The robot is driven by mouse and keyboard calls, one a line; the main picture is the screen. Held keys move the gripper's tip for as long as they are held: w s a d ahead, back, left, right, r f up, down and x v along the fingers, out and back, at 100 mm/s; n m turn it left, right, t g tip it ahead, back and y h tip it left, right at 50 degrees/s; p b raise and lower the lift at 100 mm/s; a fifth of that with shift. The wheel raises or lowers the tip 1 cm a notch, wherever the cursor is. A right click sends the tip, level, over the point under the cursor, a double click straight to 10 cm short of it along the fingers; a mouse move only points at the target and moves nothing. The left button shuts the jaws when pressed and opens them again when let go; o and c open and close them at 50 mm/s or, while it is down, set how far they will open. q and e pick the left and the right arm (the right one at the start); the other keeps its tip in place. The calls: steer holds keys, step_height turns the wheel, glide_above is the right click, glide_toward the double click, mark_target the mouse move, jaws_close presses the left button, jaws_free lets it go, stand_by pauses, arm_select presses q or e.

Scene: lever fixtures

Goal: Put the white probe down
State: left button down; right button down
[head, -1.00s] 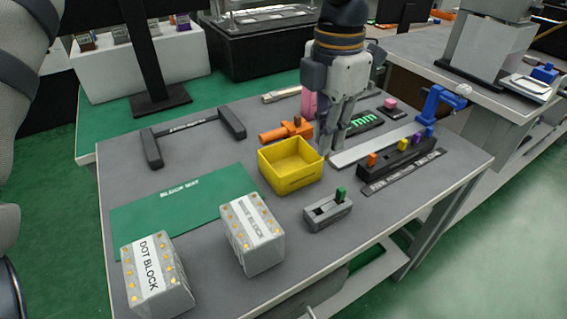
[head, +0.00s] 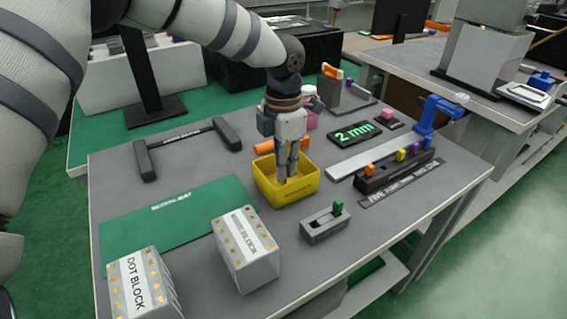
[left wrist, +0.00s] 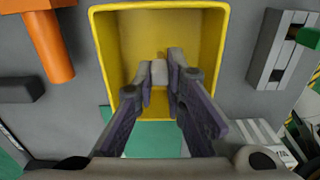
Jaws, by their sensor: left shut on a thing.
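My left gripper (head: 286,176) comes down over the yellow open box (head: 299,193), with its fingertips at or inside the opening. In the left wrist view its fingertips (left wrist: 161,78) are closed around a small pale block, the white probe (left wrist: 160,70). Most of the probe is hidden by the fingers, and I cannot tell whether it touches the box floor. The yellow box also shows in the left wrist view (left wrist: 106,60), around the fingertips. My right gripper is out of view.
A grey lever block (head: 326,226) with a green lever stands right of the box. An orange piece (head: 264,147) lies behind it. Two white-labelled grey blocks (head: 245,260) (head: 145,286) stand in front. The green mat (head: 160,215) on the left is bare.

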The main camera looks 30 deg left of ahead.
arm_select(q)
steer(key=shift+f, duration=0.2)
steer(key=c, duration=1.7)
jaws_free()
steer(key=shift+o, duration=0.2)
steer(key=shift+r, duration=0.1)
step_height(320, 180, up, 12)
steer(key=shift+r, duration=0.1)
